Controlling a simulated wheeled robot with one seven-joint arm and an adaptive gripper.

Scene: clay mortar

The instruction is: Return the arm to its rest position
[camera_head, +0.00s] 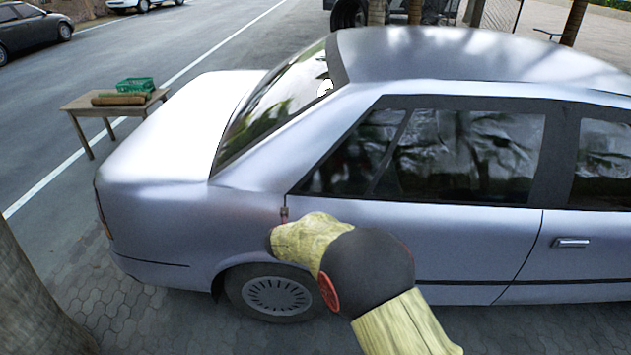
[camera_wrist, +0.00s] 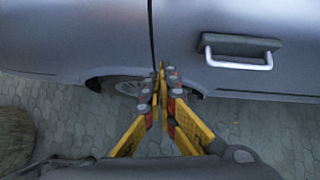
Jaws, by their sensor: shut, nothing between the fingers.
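My arm (camera_head: 365,270), with tan and dark grey links and a red joint disc, reaches out in front of the silver car (camera_head: 200,215) in the head view. My gripper (camera_wrist: 161,78), with yellow and dark fingers, shows in the wrist view. Its fingertips are together and empty, in front of the car's rear side near a vertical door seam. Only a small bit of the gripper shows past the arm in the head view. I cannot tell whether the fingertips touch the car.
A door handle (camera_wrist: 240,52) is right of my fingers. A wooden table (camera_head: 75,103) behind the car holds a green crate (camera_head: 136,85) and a brown roll-like object (camera_head: 118,99). A tree trunk (camera_head: 35,300) stands at lower left. Paving (camera_head: 110,300) shows beside the car.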

